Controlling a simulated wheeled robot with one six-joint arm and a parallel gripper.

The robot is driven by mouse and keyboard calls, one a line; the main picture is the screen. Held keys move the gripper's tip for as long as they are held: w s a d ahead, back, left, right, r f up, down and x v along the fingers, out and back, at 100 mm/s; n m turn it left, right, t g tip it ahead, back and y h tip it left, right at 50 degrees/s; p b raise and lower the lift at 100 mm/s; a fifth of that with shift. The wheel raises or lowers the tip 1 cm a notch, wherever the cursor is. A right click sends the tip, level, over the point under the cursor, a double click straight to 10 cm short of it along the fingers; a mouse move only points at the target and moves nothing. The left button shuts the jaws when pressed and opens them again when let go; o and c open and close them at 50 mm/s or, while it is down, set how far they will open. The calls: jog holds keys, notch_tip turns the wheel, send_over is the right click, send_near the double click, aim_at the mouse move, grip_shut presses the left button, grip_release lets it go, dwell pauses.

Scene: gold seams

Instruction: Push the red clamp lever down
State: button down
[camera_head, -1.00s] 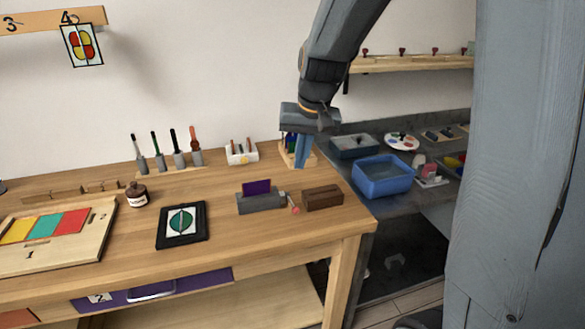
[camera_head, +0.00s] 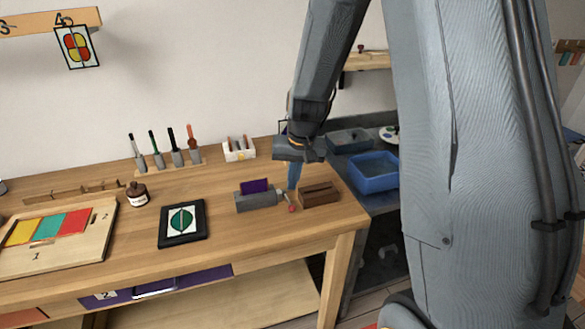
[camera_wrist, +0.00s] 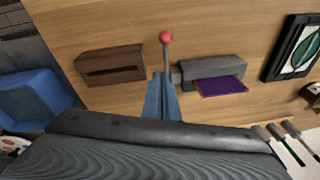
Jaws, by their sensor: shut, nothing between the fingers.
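The red clamp lever (camera_head: 291,208) sticks out from the right end of a grey clamp (camera_head: 262,200) on the table. The clamp holds a purple piece (camera_head: 254,187) upright. In the wrist view the lever's red knob (camera_wrist: 166,37) sits on a thin grey rod (camera_wrist: 167,58), beyond my fingertips. My gripper (camera_head: 291,187) is shut and empty, with its blue fingers pointing down just behind the lever. In the wrist view the gripper (camera_wrist: 161,78) is close to the rod's lower end. I cannot tell whether they touch.
A brown slotted block (camera_head: 319,193) stands just right of the lever, close to my fingers. A black-framed tile (camera_head: 182,224) lies to the left, beside a dark bottle (camera_head: 137,194). A blue bin (camera_head: 373,172) stands on the grey bench to the right. The table's front is clear.

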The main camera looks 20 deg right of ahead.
jog(key=shift+s+a+f+p, duration=0.2)
jog(key=shift+s+f+p, duration=0.05)
jog(key=shift+s, duration=0.35)
jog(key=shift+s+a+f+p, duration=0.2)
jog(key=shift+s, duration=0.4)
jog(key=shift+s+a+f, duration=0.15)
jog(key=shift+s+f, duration=0.2)
jog(key=shift+s, duration=0.2)
